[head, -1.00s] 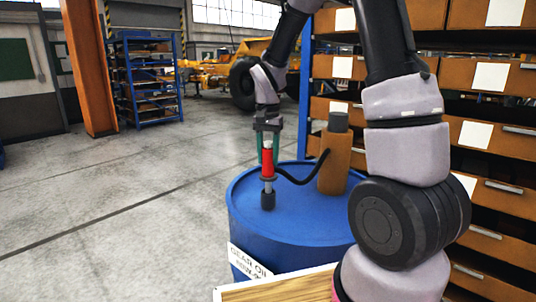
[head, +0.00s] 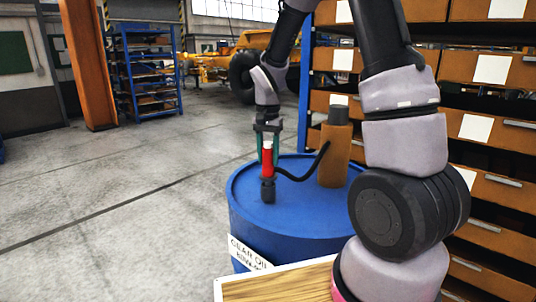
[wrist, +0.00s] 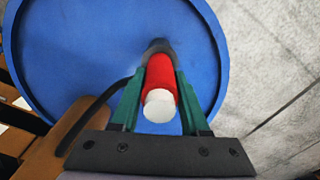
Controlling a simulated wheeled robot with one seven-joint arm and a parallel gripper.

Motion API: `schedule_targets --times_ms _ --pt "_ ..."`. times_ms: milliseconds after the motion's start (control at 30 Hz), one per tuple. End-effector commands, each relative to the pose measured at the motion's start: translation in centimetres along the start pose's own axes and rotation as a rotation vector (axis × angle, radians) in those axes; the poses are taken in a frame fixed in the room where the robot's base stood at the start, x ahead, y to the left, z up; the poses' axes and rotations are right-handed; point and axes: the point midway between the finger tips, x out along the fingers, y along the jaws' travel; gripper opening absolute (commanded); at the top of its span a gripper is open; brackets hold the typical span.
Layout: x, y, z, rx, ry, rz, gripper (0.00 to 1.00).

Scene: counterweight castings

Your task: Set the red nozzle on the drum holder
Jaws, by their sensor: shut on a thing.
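The red nozzle (head: 267,160) stands upright over the top of the blue drum (head: 240,215). My gripper (head: 267,157) is shut on it, with a green finger on each side. In the wrist view the nozzle (wrist: 160,80) shows its white end cap between the fingers. The drum holder (head: 268,190) is a short dark cylinder on the drum top. The nozzle's lower end meets it in the head view; I cannot tell how deeply it sits. In the wrist view the holder is mostly hidden behind the nozzle. A black hose runs from the nozzle.
A brown cylinder with a dark cap (head: 335,150) stands on the drum, right of the nozzle, with the black hose (head: 305,172) reaching it. Drawer shelving (head: 490,130) is behind on the right. A wooden-topped surface (head: 285,288) is in front. The floor left is clear.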

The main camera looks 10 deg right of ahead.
Motion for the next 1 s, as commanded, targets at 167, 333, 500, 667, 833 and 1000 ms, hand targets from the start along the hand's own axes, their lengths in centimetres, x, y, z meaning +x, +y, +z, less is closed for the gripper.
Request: schedule_targets --times_ms 167,333,500,667,833,1000 --pt "0.4 0.0 0.0 0.0 0.0 0.0 0.0" --pt "0.8 0.0 0.0 -0.001 0.001 -0.001 0.0" --pt "1.2 0.0 0.0 -0.001 0.0 0.0 0.0" --pt "1.6 0.0 0.0 -0.001 0.0 0.0 0.0" --pt "2.1 0.0 0.0 -0.001 0.0 0.0 0.0" --pt "2.2 0.0 0.0 -0.001 0.001 0.0 0.64"
